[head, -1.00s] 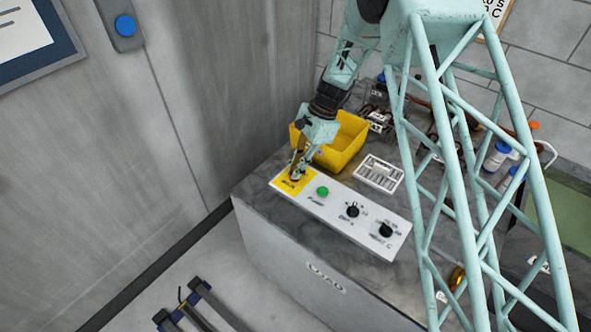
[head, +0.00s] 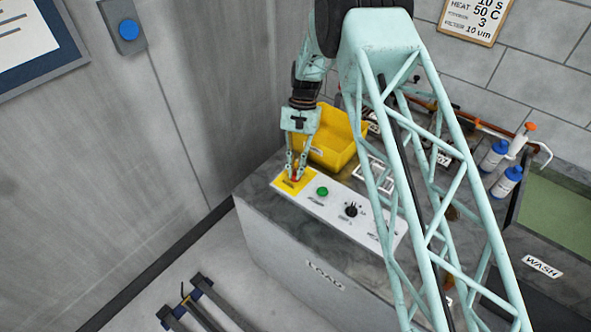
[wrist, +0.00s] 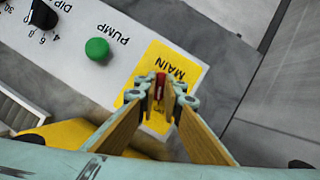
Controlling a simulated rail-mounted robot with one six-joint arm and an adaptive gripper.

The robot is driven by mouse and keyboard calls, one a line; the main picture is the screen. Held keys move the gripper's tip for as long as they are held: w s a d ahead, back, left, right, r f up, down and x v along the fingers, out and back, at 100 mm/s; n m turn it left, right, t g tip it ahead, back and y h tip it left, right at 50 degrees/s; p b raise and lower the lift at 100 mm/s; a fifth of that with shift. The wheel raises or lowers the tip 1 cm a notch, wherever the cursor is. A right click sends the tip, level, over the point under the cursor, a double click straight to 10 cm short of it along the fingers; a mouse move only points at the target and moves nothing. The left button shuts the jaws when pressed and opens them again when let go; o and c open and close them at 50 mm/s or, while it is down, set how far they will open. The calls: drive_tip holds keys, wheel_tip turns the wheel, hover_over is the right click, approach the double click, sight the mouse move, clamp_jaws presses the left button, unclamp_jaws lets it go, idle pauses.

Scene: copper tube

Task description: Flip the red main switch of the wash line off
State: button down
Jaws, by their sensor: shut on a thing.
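The red main switch (wrist: 160,82) sits on the yellow plate marked MAIN (wrist: 178,66) at the end of the white control panel (wrist: 140,18). My gripper (wrist: 159,92) is shut on the switch, with its fingertips on either side of it in the wrist view. The fingers hide much of the switch. In the head view my gripper (head: 295,176) reaches down onto the yellow plate (head: 283,187) at the panel's left end, and a little red shows between the fingertips. Which way the switch lever is tilted cannot be told.
The green pump button (head: 322,191) and a black dial (head: 351,210) sit on the panel right of the switch. A yellow bin (head: 345,150) stands close behind my gripper. Blue-and-white bottles (head: 505,182) stand at the right. The grey wall (head: 190,90) is to the left.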

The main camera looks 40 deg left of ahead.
drive_tip(key=shift+n, duration=0.6)
drive_tip(key=c, duration=2.7)
unclamp_jaws()
drive_tip(key=shift+c, duration=0.2)
drive_tip(key=shift+r, duration=0.15)
drive_tip(key=v, duration=1.1)
drive_tip(key=shift+a+r, duration=0.25)
drive_tip(key=shift+r, duration=0.1)
drive_tip(key=shift+w, duration=0.1)
